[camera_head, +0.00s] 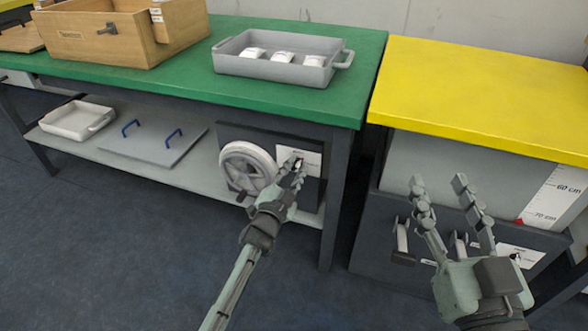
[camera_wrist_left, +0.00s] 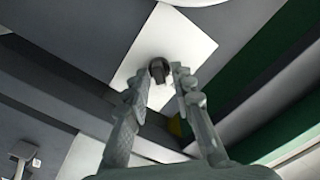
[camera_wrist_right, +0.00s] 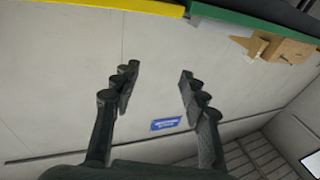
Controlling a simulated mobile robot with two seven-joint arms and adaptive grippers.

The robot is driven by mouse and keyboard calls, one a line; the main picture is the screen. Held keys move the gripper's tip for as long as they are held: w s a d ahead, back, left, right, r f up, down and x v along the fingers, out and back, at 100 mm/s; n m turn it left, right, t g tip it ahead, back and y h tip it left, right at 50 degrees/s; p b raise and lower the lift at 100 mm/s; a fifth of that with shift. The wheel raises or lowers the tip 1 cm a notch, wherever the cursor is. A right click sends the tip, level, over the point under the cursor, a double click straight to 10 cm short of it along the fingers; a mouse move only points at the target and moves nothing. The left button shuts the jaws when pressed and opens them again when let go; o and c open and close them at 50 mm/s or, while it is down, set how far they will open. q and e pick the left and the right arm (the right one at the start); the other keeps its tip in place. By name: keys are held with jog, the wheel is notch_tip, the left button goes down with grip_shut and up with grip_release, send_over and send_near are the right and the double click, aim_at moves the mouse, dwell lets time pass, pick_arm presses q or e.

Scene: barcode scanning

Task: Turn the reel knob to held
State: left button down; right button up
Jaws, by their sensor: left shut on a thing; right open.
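The reel (camera_head: 248,168) is a pale wheel on the dark front under the green bench. The knob is small and dark and sits on a white label plate (camera_head: 311,158) right of the wheel. In the left wrist view the knob (camera_wrist_left: 158,68) shows between my fingertips, in front of the white plate (camera_wrist_left: 185,40). My left gripper (camera_head: 297,172) is shut on the knob; its fingers hide part of it in the head view. The knob's setting and the label text are too small to read. My right gripper (camera_head: 440,188) is open and empty, in front of the yellow-topped cabinet.
A grey tray (camera_head: 262,69) with several white items and a wooden box (camera_head: 90,35) stand on the green bench (camera_head: 180,88). A white tray (camera_head: 72,122) and a blue-handled panel (camera_head: 150,145) lie on the lower shelf. The yellow-topped cabinet (camera_head: 480,90) has handles low down.

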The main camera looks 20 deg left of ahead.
pick_arm(q)
jog(key=shift+m, duration=1)
jog(key=m+b, duration=0.1)
jog(key=m, duration=0.2)
jog(key=shift+f+m, duration=0.15)
jog(key=shift+m, duration=0.15)
jog(key=shift+d+m+b, duration=0.1)
jog(key=shift+m+b, duration=0.65)
jog(key=shift+m, duration=1.25)
pick_arm(e)
notch_tip(320, 180, up, 7)
jog(key=s+t+y, duration=0.1)
jog(key=s+t, duration=0.1)
jog(key=t, duration=0.2)
jog(key=shift+s+r+t+y, duration=0.15)
jog(key=shift+s+t+y, duration=0.1)
jog(key=shift+t+y, duration=0.05)
pick_arm(q)
jog(key=c, duration=1.6)
grip_release()
pick_arm(e)
jog(key=shift+r, duration=0.1)
pick_arm(q)
jog(key=s, duration=1.2)
jog(key=shift+a, duration=0.25)
